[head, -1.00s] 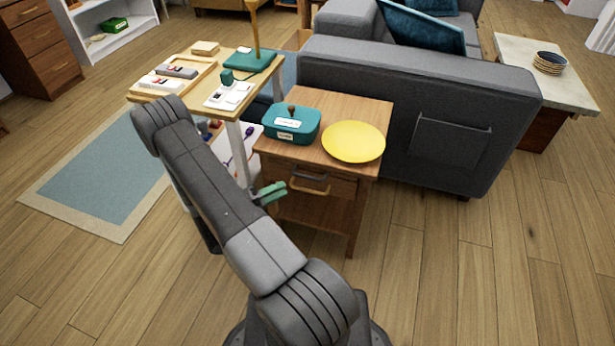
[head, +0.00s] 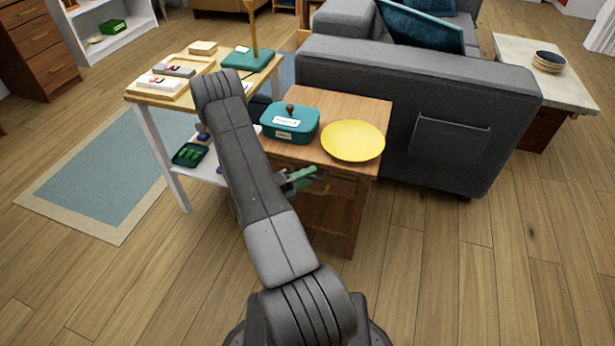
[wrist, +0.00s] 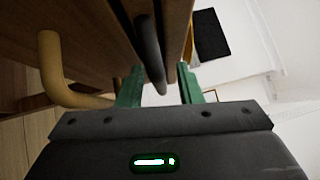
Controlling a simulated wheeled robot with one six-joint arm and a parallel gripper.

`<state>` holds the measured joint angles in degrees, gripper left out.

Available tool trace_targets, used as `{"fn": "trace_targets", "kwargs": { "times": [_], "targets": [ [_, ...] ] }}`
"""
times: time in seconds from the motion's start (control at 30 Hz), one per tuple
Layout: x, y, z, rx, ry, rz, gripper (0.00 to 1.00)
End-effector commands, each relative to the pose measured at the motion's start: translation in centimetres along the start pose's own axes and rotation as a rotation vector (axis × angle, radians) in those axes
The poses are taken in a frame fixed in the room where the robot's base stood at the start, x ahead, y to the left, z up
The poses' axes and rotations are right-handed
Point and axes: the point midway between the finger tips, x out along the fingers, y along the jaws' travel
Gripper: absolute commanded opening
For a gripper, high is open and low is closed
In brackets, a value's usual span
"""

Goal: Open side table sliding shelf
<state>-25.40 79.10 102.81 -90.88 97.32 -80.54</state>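The wooden side table (head: 352,98) stands against the grey sofa, with its handled front facing me. In the wrist view, a dark bar handle (wrist: 150,55) runs between the fingertips of my gripper (wrist: 160,88). A tan curved handle (wrist: 50,70) is to the left, outside the fingers. The green fingers are apart, with a gap visible around the dark handle. In the head view, my gripper (head: 310,174) is at the table's upper front, and my arm hides part of that front. I cannot tell which handle belongs to the sliding shelf.
A teal box (head: 289,123) and a yellow plate (head: 353,141) stand on the side table. A light wooden table (head: 196,103) with trays and a lamp base is to the left. The grey sofa (head: 420,80) is behind. Floor in front and to the right is clear.

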Motion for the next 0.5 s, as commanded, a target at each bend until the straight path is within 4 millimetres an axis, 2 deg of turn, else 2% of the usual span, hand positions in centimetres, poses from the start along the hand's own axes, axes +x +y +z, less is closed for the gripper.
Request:
{"fn": "trace_targets", "kwargs": {
  "times": [0.1, 0.27, 0.5],
  "targets": [
    [-0.02, -0.01, 0.00, 0.000, 0.000, 0.000, 0.30],
    [-0.03, -0.01, 0.01, 0.000, 0.000, 0.000, 0.00],
    [-0.09, -0.01, -0.03, 0.000, 0.000, 0.000, 0.00]
  ]
}}
